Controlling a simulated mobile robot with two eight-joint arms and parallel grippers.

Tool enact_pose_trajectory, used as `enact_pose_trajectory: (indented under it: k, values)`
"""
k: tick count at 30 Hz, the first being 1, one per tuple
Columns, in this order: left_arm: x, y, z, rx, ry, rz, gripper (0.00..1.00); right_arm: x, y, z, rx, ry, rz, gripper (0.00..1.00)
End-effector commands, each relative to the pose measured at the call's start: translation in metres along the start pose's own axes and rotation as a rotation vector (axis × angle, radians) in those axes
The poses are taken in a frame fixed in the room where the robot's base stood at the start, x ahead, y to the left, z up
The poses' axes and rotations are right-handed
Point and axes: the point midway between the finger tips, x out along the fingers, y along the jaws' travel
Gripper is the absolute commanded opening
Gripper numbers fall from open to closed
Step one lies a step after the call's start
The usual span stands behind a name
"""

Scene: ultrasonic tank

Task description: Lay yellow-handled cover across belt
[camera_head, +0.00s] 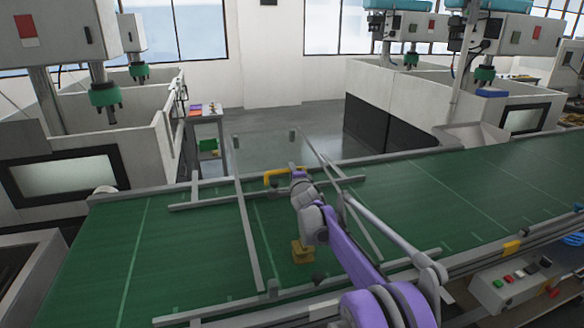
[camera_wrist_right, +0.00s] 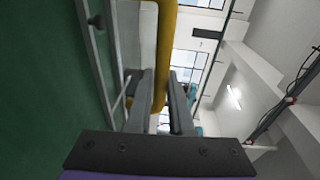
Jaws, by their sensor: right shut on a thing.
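The cover's yellow handle (camera_head: 274,176) shows over the far side of the green belt (camera_head: 130,235). Thin grey bars (camera_head: 246,222) around it form an open frame above the belt; I cannot tell which bars belong to the cover or whether they touch the belt. My right gripper (camera_head: 287,177) is at the handle, partly hidden by its own purple arm. In the right wrist view the yellow handle (camera_wrist_right: 163,45) passes between the two fingers of the gripper (camera_wrist_right: 163,85), which is shut on it. My left gripper is not in view.
A small brass-yellow object (camera_head: 301,252) stands on the belt beside my arm. A control box with buttons (camera_head: 517,282) sits at the near right edge. White machines (camera_head: 95,130) stand beyond the belt, with a small side table (camera_head: 207,130) between them. The belt's right part is clear.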

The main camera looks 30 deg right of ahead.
Motion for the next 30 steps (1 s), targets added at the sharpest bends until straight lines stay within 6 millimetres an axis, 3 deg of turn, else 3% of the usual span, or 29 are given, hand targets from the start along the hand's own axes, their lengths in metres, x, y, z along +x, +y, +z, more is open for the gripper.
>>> enact_pose_trajectory:
  k: [15, 30]
  values:
    - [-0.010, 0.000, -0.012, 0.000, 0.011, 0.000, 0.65, 0.005, 0.044, 0.000, 0.001, -0.002, -0.003, 0.00]
    - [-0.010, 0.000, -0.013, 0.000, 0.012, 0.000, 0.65, 0.005, 0.053, 0.000, 0.000, -0.002, -0.003, 0.00]
